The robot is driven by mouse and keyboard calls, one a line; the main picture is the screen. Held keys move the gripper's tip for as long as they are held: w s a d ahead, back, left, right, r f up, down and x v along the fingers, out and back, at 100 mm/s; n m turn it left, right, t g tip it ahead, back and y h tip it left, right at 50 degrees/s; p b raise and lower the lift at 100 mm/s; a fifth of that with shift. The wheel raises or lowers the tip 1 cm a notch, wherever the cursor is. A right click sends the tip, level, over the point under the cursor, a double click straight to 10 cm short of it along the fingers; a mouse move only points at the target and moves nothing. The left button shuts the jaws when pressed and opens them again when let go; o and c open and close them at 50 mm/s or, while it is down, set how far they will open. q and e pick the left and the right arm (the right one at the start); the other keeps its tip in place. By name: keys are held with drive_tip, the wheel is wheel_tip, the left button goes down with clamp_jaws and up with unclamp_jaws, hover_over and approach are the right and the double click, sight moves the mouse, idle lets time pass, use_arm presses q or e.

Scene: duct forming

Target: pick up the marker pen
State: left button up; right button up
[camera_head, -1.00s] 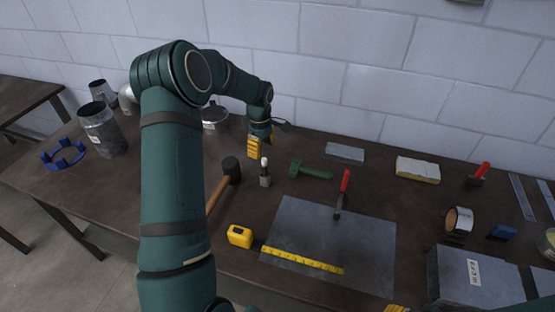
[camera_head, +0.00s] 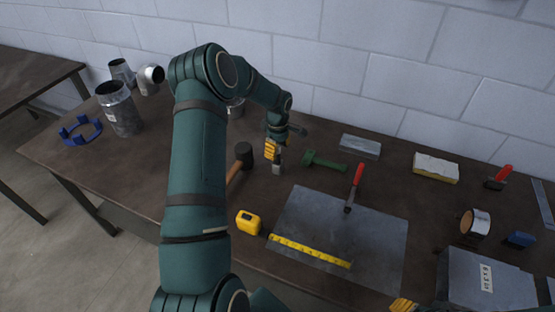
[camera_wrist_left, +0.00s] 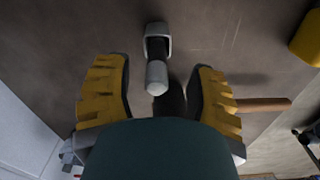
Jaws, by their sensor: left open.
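The marker pen (camera_wrist_left: 157,74) stands in a small grey holder (camera_wrist_left: 158,36) on the table; its pale end points up toward the left wrist camera. My left gripper (camera_wrist_left: 158,92) is open, with its yellow fingers on either side of the pen's upper end and gaps on both sides. In the head view the left gripper (camera_head: 274,150) is right above the holder (camera_head: 277,168) and mostly hides the pen. Only a yellow fingertip of my right gripper (camera_head: 403,305) shows at the bottom edge.
A mallet (camera_head: 243,155) lies close left of the holder, and a green hammer (camera_head: 323,162) to its right. A yellow tape measure (camera_head: 248,222) and a metal sheet (camera_head: 385,240) with a red-handled tool (camera_head: 355,186) lie nearer. A duct piece (camera_head: 119,110) stands at left.

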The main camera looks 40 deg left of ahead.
sight(278, 155)
use_arm(q)
drive_tip(key=f, duration=0.2)
drive_tip(key=f+b, duration=0.1)
drive_tip(key=f, duration=0.1)
drive_tip(key=shift+w+a+f, duration=0.1)
drive_tip(key=shift+w+a, duration=0.05)
drive_tip(key=shift+w, duration=0.05)
use_arm(e)
drive_tip(key=shift+f, duration=0.75)
use_arm(q)
drive_tip(key=shift+c, duration=0.5)
clamp_jaws()
drive_tip(key=shift+r, duration=0.2)
